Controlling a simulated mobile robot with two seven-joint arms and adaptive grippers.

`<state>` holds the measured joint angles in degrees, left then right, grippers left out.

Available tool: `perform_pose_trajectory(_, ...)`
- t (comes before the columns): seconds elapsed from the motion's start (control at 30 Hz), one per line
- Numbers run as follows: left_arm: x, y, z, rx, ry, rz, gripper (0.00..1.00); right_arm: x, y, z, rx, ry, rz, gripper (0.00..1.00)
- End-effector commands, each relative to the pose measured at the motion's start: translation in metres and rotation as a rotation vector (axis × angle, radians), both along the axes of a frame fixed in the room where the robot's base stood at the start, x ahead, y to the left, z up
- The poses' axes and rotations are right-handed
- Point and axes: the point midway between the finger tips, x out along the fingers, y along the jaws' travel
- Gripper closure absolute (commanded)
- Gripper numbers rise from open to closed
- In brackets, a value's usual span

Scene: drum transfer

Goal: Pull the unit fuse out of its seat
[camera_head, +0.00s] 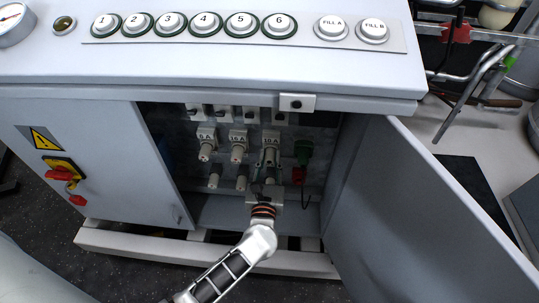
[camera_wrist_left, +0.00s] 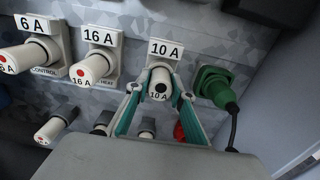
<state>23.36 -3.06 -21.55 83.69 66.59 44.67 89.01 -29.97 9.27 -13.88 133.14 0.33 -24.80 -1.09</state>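The 10 A fuse (camera_wrist_left: 160,82) is a pale, stubby cylinder with a black dot on its end. It sits below its 10 A label in the right-hand place of the upper fuse row; in the head view the fuse (camera_head: 270,156) is partly covered by my gripper. My left gripper (camera_wrist_left: 161,88) reaches it from the front. Its teal fingers lie close along both sides of the fuse and look closed on it. The gripper (camera_head: 268,170) also shows in the head view. The fuse's inner end is hidden in the seat. My right gripper is not in view.
The 16 A fuse (camera_wrist_left: 93,68) and 6 A fuse (camera_wrist_left: 28,56) stand to the left, with red dots. A green plug (camera_wrist_left: 216,86) with a black cable is close on the right. More pale knobs (camera_wrist_left: 56,125) are below. The open cabinet door (camera_head: 415,205) bounds the right side.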

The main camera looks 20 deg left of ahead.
Motion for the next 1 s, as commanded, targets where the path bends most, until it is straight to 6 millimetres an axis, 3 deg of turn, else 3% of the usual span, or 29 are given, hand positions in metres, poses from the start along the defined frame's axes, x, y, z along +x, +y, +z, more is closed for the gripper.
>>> perform_pose_trajectory(1.0,-0.033,-0.009,0.0,0.001,0.0,-0.001,1.0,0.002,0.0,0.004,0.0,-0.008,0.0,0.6)
